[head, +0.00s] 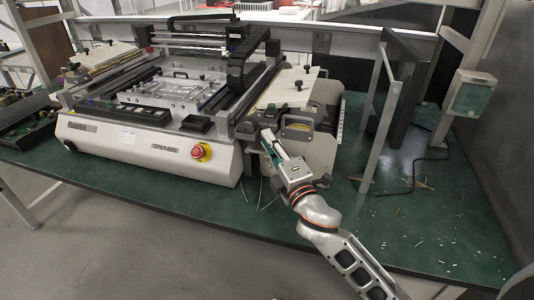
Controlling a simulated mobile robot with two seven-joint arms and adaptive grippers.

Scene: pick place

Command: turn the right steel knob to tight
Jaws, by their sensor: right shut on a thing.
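A white benchtop machine (150,150) stands on the green table. My right gripper (270,143) reaches in from the lower right to the machine's front right corner, beside its grey side unit. Its fingers are closed there, on what appears to be the right steel knob. The knob itself is covered by the fingers and too small to make out, so I cannot tell how far it is turned. My left gripper is not in view.
A red emergency button (201,152) sits on the machine's front, left of my gripper. A grey side unit (318,150) with a handle is close behind my right gripper. A dark upright panel (402,80) stands right. The green table (420,235) is bare at front right, except for scraps.

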